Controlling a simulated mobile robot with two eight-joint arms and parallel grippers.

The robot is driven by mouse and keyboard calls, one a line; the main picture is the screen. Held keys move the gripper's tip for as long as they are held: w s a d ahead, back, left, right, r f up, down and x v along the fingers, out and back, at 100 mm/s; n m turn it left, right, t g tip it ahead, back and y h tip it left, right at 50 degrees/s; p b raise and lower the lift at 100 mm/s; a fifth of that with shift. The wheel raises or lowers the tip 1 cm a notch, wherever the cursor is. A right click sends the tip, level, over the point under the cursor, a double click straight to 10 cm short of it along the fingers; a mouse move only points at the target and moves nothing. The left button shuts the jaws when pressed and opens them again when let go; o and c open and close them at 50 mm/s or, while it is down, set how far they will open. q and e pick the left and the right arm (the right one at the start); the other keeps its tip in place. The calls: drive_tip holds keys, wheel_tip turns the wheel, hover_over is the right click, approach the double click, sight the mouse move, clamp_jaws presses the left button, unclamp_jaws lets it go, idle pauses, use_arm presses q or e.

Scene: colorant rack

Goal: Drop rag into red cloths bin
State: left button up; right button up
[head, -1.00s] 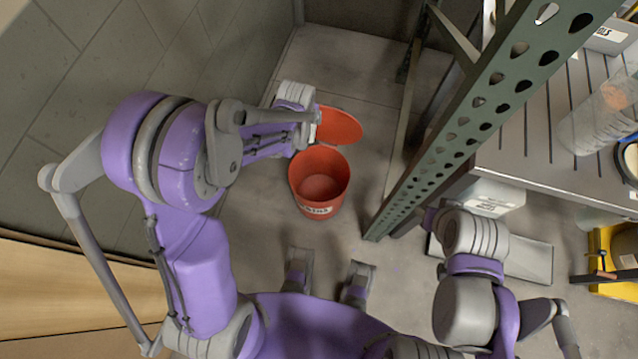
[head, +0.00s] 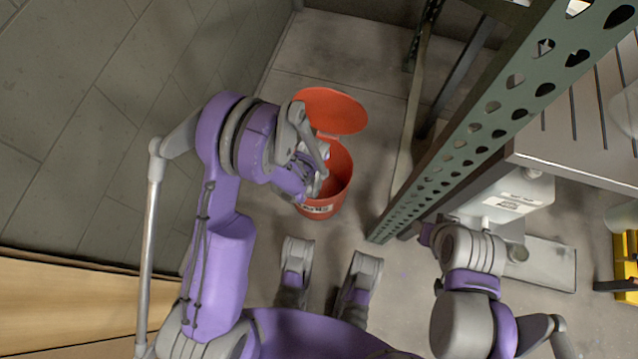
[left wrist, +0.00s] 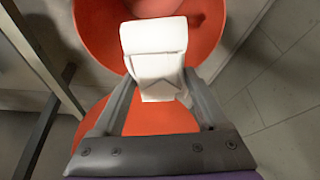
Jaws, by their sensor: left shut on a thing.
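The red cloths bin (head: 340,175) stands on the floor with its round lid (head: 331,111) tipped open at the back. A label shows on its front. My left gripper (head: 320,182) is at the bin's mouth, and my arm covers part of the opening. In the left wrist view my left gripper (left wrist: 156,84) is shut on a white folded rag (left wrist: 154,45). The rag is in front of the bin's red interior (left wrist: 97,30), with the lid (left wrist: 160,118) below. I cannot tell its exact height against the rim. My right gripper is not visible; only parts of that arm show.
A green perforated rack post (head: 470,140) rises right of the bin. A metal shelf (head: 575,150) and a white labelled container (head: 515,195) are farther right. A tiled wall (head: 80,130) is at the left. Bare floor lies behind the bin.

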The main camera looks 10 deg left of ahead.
use_arm(q)
wheel_tip(320, 180, down, 3)
drive_tip(key=shift+f+b, duration=0.2)
drive_tip(key=shift+b, duration=0.55)
drive_tip(key=o, duration=1.1)
drive_tip(key=p+v, duration=0.3)
drive_tip(key=v, duration=0.8)
